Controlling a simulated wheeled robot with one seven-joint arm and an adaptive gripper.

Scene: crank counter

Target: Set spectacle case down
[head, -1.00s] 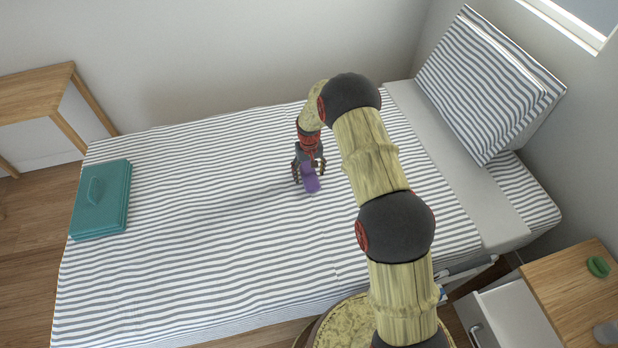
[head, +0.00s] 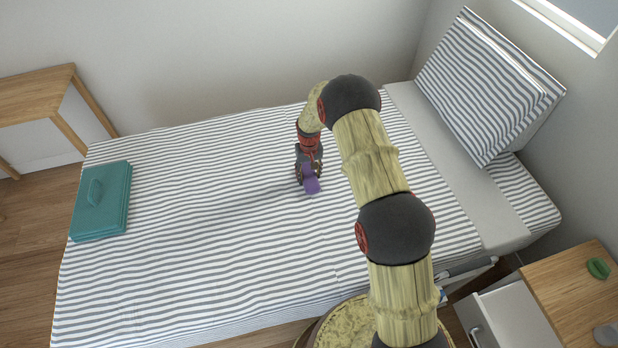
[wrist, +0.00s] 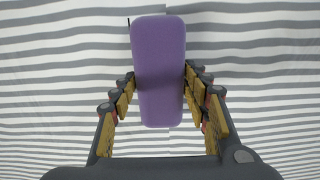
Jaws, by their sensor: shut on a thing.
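The purple spectacle case (head: 312,187) is at the middle of the bed, between the fingers of my gripper (head: 309,175). In the wrist view the case (wrist: 159,65) is a long rounded block pointing away from the palm. My gripper (wrist: 159,100) is shut on its sides, with the fingers touching it left and right. The striped bed cover lies beneath it. I cannot tell whether the case touches the cover or is just above it.
The striped bed (head: 200,240) has wide clear room around the case. A teal lidded box (head: 101,205) lies at the bed's left end. A striped pillow (head: 485,85) leans at the right. A wooden nightstand (head: 560,290) with a green object (head: 598,268) stands at lower right.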

